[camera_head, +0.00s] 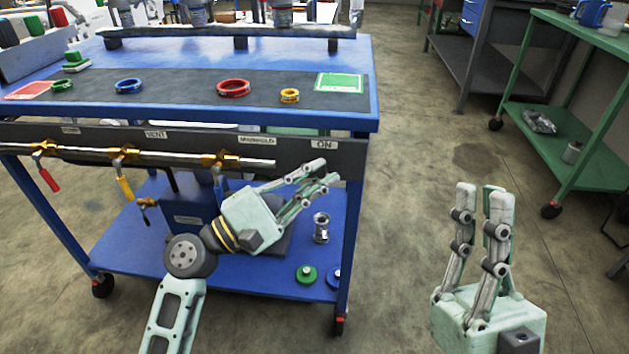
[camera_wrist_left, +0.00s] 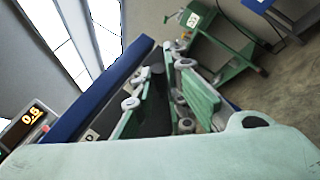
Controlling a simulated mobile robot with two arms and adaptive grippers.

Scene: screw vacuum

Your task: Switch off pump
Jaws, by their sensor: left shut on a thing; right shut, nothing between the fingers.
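The blue workbench (camera_head: 372,95) has a dark front panel (camera_head: 290,146) with an ON label (camera_head: 324,144) at its right end. My left gripper (camera_head: 326,172) is just below that label, its fingers pointing right. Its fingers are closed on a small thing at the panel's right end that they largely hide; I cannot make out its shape. In the left wrist view the fingers (camera_wrist_left: 163,72) stand close to a dark surface. A blue box, perhaps the pump (camera_head: 188,215), sits on the lower shelf, partly behind my left arm. My right gripper (camera_head: 482,192) points up, shut and empty, right of the bench.
Red (camera_head: 49,178) and yellow (camera_head: 125,187) valve handles hang from the pipe at left. Coloured rings and cards lie on the bench top. A lit orange display (camera_wrist_left: 30,117) shows in the left wrist view. A green cart (camera_head: 575,110) stands at right. The floor between is free.

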